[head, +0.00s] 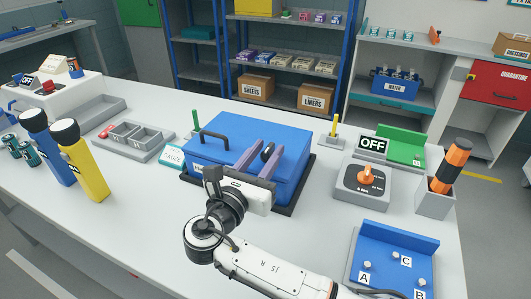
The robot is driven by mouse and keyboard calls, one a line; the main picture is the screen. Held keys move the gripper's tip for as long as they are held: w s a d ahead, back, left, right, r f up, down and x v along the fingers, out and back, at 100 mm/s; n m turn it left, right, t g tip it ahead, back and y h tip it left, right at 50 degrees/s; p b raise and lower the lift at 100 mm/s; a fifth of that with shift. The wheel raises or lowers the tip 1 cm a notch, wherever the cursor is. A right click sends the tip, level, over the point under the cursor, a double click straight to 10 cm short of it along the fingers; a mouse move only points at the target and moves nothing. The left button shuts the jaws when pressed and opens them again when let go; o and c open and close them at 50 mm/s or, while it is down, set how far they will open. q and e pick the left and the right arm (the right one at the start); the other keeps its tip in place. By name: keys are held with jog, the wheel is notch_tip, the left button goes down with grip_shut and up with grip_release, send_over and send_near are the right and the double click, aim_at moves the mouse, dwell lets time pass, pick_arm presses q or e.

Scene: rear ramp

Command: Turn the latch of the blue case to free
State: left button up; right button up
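The blue case (228,130) sits closed on a dark base on the white table, with a black carry handle (214,136) on its lid. A small black latch (267,151) stands up on the lid, toward the right. My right gripper (269,146) reaches in from below, its two purple fingers apart over the lid. The latch shows between the fingers, close to the right one, with a gap visible toward the left one. Part of the latch and the case's front are hidden by the gripper. I cannot tell which way the latch is turned. My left gripper is out of view.
Right of the case stand a grey box with an orange dial (366,177), an OFF sign (371,145) and a green tray (400,146). A blue board (385,246) lies front right. A grey tray (133,138) and blue and yellow cylinders (84,168) stand left.

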jog(key=shift+s, duration=0.1)
jog(key=b+v, duration=0.1)
jog(key=v, duration=0.9)
jog(key=shift+s+a, duration=0.1)
